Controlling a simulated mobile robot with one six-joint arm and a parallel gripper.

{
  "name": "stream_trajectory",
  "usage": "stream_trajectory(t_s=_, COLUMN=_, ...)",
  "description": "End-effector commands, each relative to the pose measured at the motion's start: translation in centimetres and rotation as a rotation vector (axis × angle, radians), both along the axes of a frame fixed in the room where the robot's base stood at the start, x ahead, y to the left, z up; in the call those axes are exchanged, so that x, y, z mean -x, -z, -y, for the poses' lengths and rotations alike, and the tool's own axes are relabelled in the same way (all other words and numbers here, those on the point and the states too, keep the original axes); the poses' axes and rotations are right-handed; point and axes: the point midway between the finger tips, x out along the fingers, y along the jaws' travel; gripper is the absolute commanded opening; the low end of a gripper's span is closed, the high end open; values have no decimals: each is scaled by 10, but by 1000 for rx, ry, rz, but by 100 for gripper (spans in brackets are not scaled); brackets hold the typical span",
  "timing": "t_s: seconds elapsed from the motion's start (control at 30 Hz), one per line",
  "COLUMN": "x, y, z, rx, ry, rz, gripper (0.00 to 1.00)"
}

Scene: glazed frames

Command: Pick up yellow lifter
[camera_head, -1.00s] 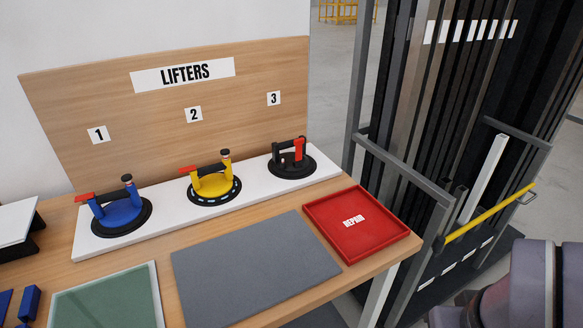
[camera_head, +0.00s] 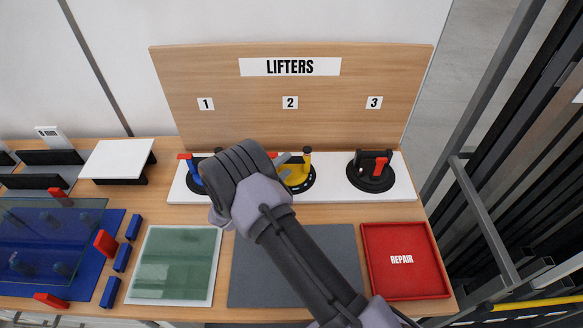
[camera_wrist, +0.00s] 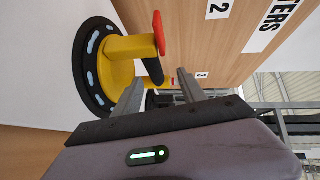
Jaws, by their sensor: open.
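The yellow lifter (camera_head: 299,177) stands on the white strip under label 2. It has a round black base and a dark handle bar, and my arm partly hides it in the head view. In the wrist view the yellow lifter (camera_wrist: 120,73) fills the upper left, turned sideways, with a red knob at its end. My gripper (camera_head: 284,158) is close beside its handle. In the wrist view my gripper (camera_wrist: 162,80) is open, with its two grey fingers apart near the handle. I cannot tell whether the handle lies between them.
A blue lifter (camera_head: 191,180), mostly behind my arm, is on the left. A black and red lifter (camera_head: 370,171) is on the right. The wooden backboard (camera_head: 290,125) rises behind. A red REPAIR tray (camera_head: 405,282), grey mat (camera_head: 258,285) and green glass panel (camera_head: 176,265) lie in front.

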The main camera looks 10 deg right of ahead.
Motion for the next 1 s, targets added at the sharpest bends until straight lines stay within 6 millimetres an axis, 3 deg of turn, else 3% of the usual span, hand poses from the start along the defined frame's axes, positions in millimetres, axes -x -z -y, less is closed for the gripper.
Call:
stream_trajectory(t_s=0.1, x=-16, y=4, z=19, rx=-2, ry=2, rz=2, gripper=49)
stream_trajectory(t_s=0.47, x=-55, y=21, z=57, rx=-3, ry=4, rz=2, gripper=49)
stream_trajectory(t_s=0.7, x=-58, y=21, z=61, rx=-2, ry=2, rz=2, gripper=49)
stream_trajectory(t_s=0.77, x=-58, y=21, z=61, rx=-2, ry=2, rz=2, gripper=41)
stream_trajectory(t_s=0.97, x=-58, y=21, z=61, rx=-2, ry=3, rz=2, gripper=2)
stream_trajectory(t_s=1.0, x=-58, y=21, z=61, rx=-2, ry=3, rz=2, gripper=0)
